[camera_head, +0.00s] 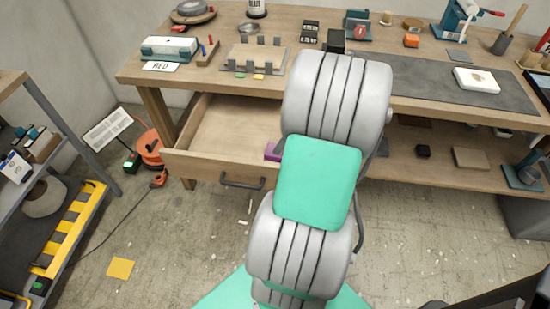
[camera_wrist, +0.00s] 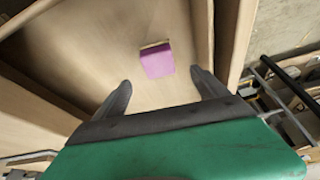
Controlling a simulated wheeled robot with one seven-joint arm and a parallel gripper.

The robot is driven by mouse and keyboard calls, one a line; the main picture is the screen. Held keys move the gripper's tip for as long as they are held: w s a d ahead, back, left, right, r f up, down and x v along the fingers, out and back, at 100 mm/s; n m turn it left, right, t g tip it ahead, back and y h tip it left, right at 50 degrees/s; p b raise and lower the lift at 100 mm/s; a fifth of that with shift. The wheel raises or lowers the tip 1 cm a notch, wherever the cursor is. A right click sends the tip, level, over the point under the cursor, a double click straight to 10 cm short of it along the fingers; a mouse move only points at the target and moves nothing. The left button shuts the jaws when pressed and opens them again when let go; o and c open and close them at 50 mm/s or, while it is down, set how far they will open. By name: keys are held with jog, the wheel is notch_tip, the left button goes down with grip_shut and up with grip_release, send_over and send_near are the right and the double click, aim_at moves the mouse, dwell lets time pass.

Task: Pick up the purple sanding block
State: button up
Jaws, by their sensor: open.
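The purple sanding block (camera_wrist: 157,61) lies on the floor of the open wooden drawer, with a tan edge along its far side in the wrist view. In the head view only a small part of the block (camera_head: 272,152) shows beside my arm, which hides the rest. My gripper (camera_wrist: 160,88) is open and empty, its two dark fingers apart. In the wrist view the block appears beyond the fingertips, between their lines and nearer the right finger. My gripper is hidden behind my arm in the head view.
The drawer (camera_head: 215,160) is pulled out under the workbench (camera_head: 205,84), its walls around the block. The bench top carries tools, a grey mat (camera_head: 430,90) and a white box. A shelf (camera_head: 70,235) with a yellow item stands at left. An orange cable reel (camera_head: 150,148) is on the floor.

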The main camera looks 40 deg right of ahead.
jog(key=x, duration=0.8)
jog(key=shift+s+d+f, duration=0.15)
jog(key=shift+s+d, duration=0.1)
jog(key=shift+s, duration=0.05)
jog(key=shift+c, duration=0.4)
jog(key=c, duration=1.5)
jog(key=shift+r, duration=0.45)
notch_tip(320, 180, up, 3)
jog(key=shift+d+f, duration=0.1)
jog(key=shift+f, duration=0.1)
jog(key=s+r, duration=0.3)
jog(key=s, duration=0.1)
jog(key=s+d+r, duration=0.1)
jog(key=s+r, duration=0.2)
jog(key=s, duration=0.2)
jog(key=s+r, duration=0.3)
jog(key=s, duration=0.2)
jog(key=shift+d+r, duration=0.2)
jog(key=shift+r, duration=0.15)
